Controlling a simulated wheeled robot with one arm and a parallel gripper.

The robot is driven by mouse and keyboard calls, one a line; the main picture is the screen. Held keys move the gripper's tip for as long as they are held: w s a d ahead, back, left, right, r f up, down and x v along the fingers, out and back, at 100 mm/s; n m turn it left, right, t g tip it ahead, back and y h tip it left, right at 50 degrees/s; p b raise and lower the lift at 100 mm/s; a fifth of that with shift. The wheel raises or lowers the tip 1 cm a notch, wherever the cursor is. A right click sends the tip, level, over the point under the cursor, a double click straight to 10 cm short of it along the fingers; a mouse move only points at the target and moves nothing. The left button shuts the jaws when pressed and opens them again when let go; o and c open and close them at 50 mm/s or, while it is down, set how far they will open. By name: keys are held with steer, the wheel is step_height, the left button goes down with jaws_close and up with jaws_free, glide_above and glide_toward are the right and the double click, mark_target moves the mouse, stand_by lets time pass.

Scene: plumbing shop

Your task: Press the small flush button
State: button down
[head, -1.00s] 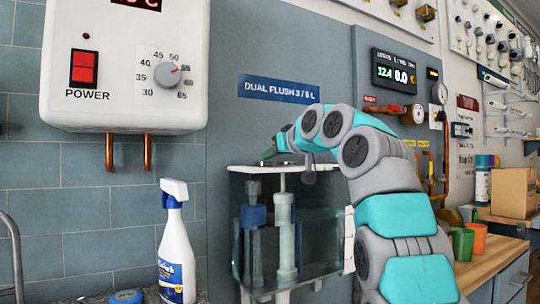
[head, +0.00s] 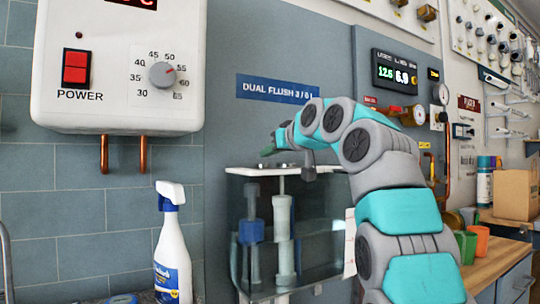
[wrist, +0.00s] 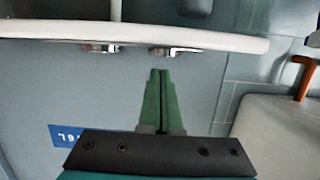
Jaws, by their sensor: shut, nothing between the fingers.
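The clear flush tank (head: 318,235) stands against the wall, with tube-like valve parts and a blue piece (head: 251,232) inside. Its pale lid (head: 246,171) carries chrome buttons, small and partly obscured in the head view. In the wrist view two chrome buttons (wrist: 100,48) (wrist: 165,51) sit side by side along the pale lid edge. I cannot tell surely which is the small one. My gripper (head: 267,152) is shut and empty, just above the lid. In the wrist view its green fingertips (wrist: 160,73) point at the right-hand button and appear apart from it.
A white water heater (head: 120,70) with copper pipes hangs at left. A spray bottle (head: 172,250) stands below it. A "DUAL FLUSH 3 / 6 L" sign (head: 278,89) and a digital meter (head: 396,72) are on the wall. Green and orange cups (head: 478,242) stand on the wooden bench at right.

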steer(key=r+b+v, duration=0.1)
steer(key=b+v, duration=0.1)
steer(key=v, duration=0.8)
steer(key=shift+s+r, duration=0.15)
steer(key=shift+r, duration=0.3)
steer(key=shift+f, duration=0.1)
